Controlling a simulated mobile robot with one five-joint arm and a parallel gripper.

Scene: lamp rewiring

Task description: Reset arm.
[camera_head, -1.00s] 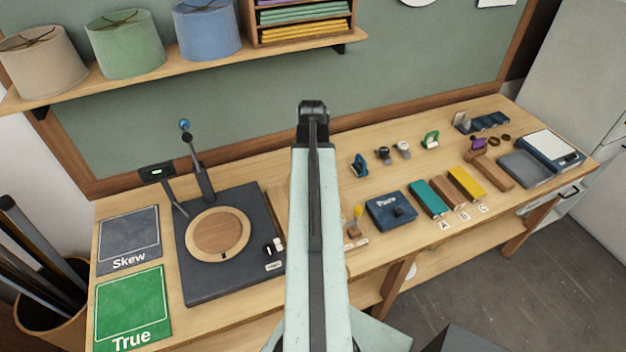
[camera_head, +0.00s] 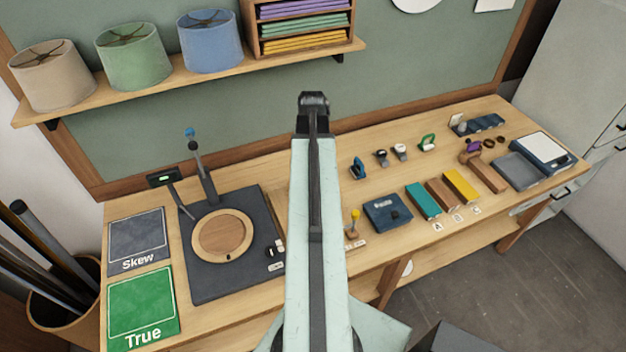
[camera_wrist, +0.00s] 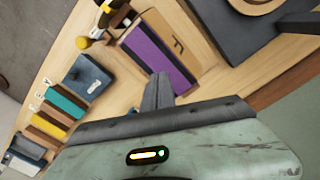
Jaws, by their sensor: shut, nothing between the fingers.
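My arm (camera_head: 314,220) extends forward over the workbench in the head view, seen from behind. Its dark end stands above the bench's back part, and its fingers are hidden there. In the wrist view my gripper (camera_wrist: 158,88) shows with its dark fingers together and nothing between them. Behind the fingers lies a purple block or pad (camera_wrist: 158,55) in a wooden holder, apart from them as far as I can tell.
The bench holds a dark turntable base (camera_head: 235,275), green "True" mat (camera_head: 142,300), grey "Skew" mat (camera_head: 138,240), navy box (camera_head: 388,212), teal block (camera_head: 422,200), yellow block (camera_head: 460,185) and scale (camera_head: 543,150). Lampshades stand on a shelf (camera_head: 200,80) above.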

